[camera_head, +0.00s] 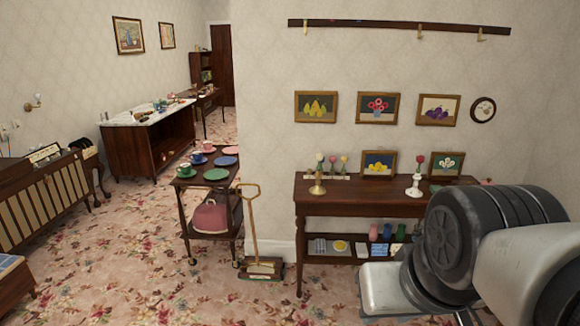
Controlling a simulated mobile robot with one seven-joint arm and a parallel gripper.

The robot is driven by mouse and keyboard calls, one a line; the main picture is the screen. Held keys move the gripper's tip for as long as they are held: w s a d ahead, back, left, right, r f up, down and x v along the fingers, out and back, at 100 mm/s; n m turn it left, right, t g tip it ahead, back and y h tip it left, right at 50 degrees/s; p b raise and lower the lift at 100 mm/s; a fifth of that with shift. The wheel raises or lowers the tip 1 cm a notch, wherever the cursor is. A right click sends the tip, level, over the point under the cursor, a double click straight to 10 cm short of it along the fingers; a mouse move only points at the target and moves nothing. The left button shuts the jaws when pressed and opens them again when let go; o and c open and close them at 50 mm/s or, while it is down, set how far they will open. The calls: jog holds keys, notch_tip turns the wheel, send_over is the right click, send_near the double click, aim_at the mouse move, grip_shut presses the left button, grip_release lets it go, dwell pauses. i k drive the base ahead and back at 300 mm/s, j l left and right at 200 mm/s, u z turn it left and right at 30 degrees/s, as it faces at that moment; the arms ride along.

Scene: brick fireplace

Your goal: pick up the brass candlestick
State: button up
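The brass candlestick (317,188) stands upright near the left end of the dark wooden console table (365,195), against the wall. It has a wide round base and a golden stem, with a small pale bulb shape showing at its top. My arm fills the lower right of the view, to the right of the candlestick and nearer the camera. My gripper's fingers do not show.
A carpet sweeper (260,268) with an upright handle stands left of the table, beside a trolley (208,178) with cups and plates. Open carpet lies in front.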

aim_at(318, 190)
jog(key=i, duration=1.1)
jog(key=i+z, duration=0.1)
jog(key=i, duration=1.05)
jog(key=i+j, duration=0.2)
jog(key=i, duration=0.9)
